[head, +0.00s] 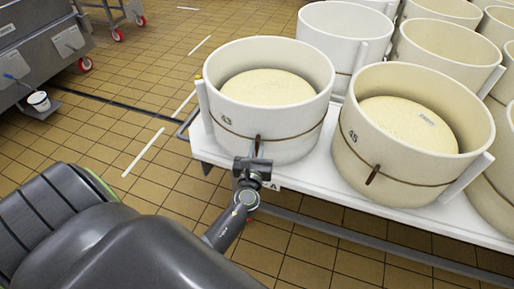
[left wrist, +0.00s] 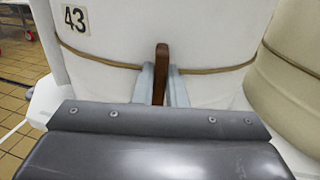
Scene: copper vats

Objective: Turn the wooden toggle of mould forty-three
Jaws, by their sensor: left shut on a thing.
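Mould forty-three (head: 265,100) is a white round hoop with a pale cheese inside, at the table's left corner. Its number label (left wrist: 75,19) reads 43 in the left wrist view. A cord (left wrist: 100,62) runs around it. The brown wooden toggle (left wrist: 160,75) stands upright on the cord at the mould's front. My left gripper (head: 257,160) is shut on this toggle, with a finger on each side of it in the left wrist view (left wrist: 160,86). The toggle's lower end is hidden behind the gripper body. My right gripper is not in view.
Mould 45 (head: 400,135), with its own toggle (head: 372,175) and cord, stands close to the right. More moulds fill the white table (head: 310,180) behind. A grey vat (head: 40,45) stands at the far left.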

